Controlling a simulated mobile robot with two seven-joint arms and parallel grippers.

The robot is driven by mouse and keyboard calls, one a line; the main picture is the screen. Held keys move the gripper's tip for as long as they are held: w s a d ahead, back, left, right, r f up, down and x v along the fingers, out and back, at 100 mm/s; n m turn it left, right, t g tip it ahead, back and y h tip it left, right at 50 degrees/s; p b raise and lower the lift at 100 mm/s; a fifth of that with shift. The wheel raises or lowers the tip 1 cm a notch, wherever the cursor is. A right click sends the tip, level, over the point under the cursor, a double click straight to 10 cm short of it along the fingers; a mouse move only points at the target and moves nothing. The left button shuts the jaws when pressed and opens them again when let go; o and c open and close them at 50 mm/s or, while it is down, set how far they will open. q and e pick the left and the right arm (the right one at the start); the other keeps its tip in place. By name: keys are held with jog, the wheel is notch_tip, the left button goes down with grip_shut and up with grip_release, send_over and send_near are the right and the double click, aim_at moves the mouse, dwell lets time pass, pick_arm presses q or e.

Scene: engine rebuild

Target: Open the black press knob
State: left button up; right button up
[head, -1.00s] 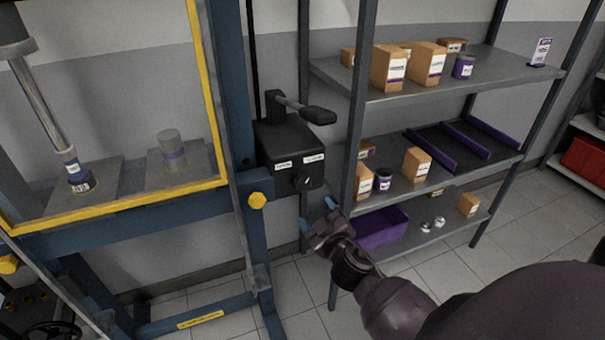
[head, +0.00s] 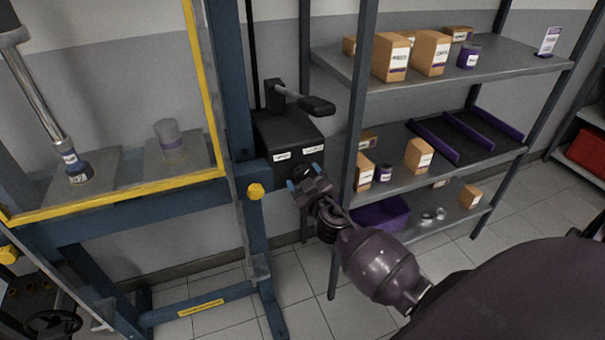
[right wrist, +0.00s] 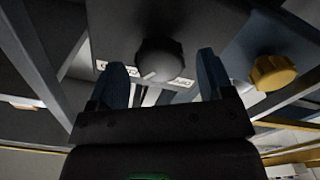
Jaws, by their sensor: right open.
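The black press knob (right wrist: 160,60) sits on the face of a dark pump box (head: 287,140) on the side of the blue press frame. In the right wrist view the round knob lies ahead of and between the two blue fingertips, with labels on either side of it. My right gripper (head: 304,177) is open in front of the knob and partly hides it in the head view. It also shows in the right wrist view (right wrist: 164,80), with nothing held. I cannot tell whether the fingers touch the knob. My left gripper is not in view.
A yellow knob (head: 255,191) sticks out of the press frame just left of my right gripper. A lever handle (head: 316,105) projects above the box. A metal shelf (head: 400,85) with cartons stands close on the right.

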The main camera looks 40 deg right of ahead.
jog(key=shift+x, duration=1.1)
jog(key=shift+c, duration=0.5)
jog(key=c, duration=0.8)
